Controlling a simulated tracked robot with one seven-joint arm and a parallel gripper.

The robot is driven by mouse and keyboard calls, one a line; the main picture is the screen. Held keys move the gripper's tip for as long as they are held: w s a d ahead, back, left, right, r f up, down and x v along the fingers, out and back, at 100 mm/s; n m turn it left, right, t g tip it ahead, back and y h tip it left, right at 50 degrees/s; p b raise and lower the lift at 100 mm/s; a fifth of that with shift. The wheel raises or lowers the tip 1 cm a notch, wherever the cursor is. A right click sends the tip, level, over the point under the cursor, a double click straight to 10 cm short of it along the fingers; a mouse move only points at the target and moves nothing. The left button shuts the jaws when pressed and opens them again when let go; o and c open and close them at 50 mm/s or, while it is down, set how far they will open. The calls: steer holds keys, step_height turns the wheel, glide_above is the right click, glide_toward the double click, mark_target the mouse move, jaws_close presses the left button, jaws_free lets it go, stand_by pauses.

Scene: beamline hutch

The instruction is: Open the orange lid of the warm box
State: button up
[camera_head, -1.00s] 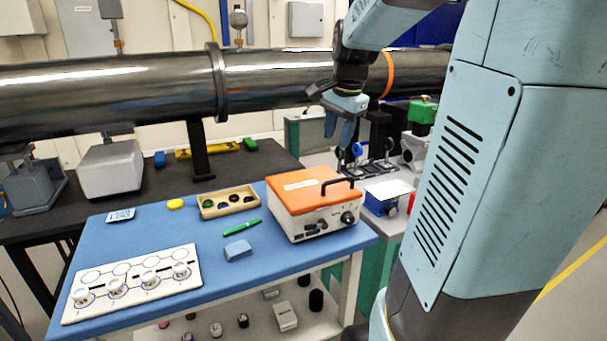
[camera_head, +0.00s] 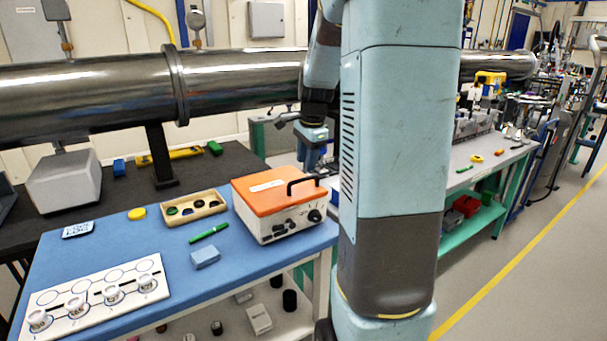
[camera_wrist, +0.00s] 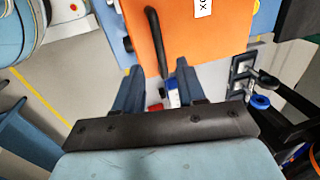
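The warm box (camera_head: 281,228) is a white box with dials on its front and an orange lid (camera_head: 262,191), which lies shut on top. A black handle (camera_head: 301,183) stands at the lid's right side. My gripper (camera_head: 311,165) hangs just behind and to the right of the box, near the handle's height. In the wrist view my gripper (camera_wrist: 157,75) is open, its two blue fingers apart. The handle (camera_wrist: 156,42) lies ahead, roughly in line with the gap between them, over the orange lid (camera_wrist: 190,30). I see nothing held in the fingers.
A large metal pipe (camera_head: 90,95) runs behind. Black mounts (camera_wrist: 290,110) stand to the right in the wrist view.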

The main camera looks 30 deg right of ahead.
mark_target(304, 179)
steer(key=shift+w+f, duration=0.2)
steer(key=shift+f, duration=0.65)
steer(key=shift+w+f, duration=0.15)
steer(key=shift+f, duration=0.75)
steer(key=shift+w+f, duration=0.2)
steer(key=shift+f, duration=0.65)
jaws_close()
steer(key=shift+a, duration=0.1)
